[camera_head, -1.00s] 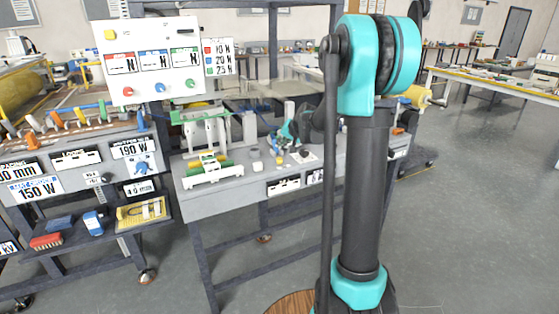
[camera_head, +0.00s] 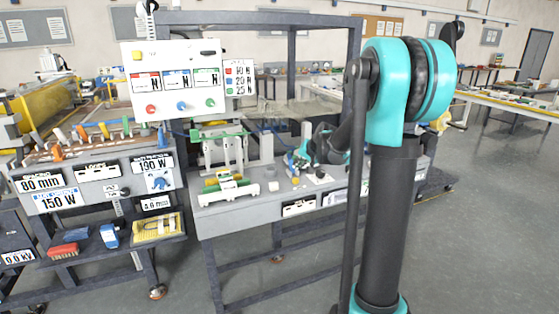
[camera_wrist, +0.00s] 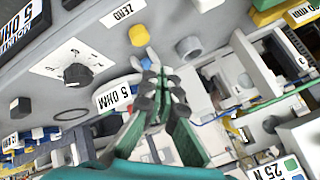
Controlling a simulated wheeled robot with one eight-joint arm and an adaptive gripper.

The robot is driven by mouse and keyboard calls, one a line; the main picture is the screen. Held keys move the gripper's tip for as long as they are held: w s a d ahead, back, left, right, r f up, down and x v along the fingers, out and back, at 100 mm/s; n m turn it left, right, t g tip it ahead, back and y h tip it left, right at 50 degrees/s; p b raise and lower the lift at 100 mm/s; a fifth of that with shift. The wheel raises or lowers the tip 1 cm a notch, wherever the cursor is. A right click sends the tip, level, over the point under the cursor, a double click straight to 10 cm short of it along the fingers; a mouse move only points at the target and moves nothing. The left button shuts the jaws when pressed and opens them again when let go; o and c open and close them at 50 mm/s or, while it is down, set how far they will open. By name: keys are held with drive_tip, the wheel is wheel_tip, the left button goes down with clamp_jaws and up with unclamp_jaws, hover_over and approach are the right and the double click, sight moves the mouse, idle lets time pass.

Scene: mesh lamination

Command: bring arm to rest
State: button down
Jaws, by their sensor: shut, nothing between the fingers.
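My gripper (camera_wrist: 163,88) shows in the wrist view with its dark fingertips together and nothing between them. The fingers are too small and partly hidden there to make out.
A dark dial knob (camera_wrist: 77,74) sits left of my gripper in the wrist view. In the head view a white control panel (camera_head: 175,80) hangs from a dark frame (camera_head: 250,19). A second bench with rollers stands left. Open floor (camera_head: 490,240) lies right.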

drive_tip(key=s+d+f+n+g+h, duration=0.1)
drive_tip(key=s+f, duration=0.3)
drive_tip(key=s, duration=0.9)
drive_tip(key=s+d+f+n+g+h, duration=0.1)
drive_tip(key=s+f, duration=0.4)
drive_tip(key=s, duration=0.7)
drive_tip(key=s+d+f+n+g+h, duration=0.1)
drive_tip(key=s+f, duration=0.3)
drive_tip(key=s, duration=0.9)
drive_tip(key=shift+s+d+f+n+g, duration=0.3)
drive_tip(key=shift+d+n+g, duration=0.1)
drive_tip(key=shift+n+g, duration=0.1)
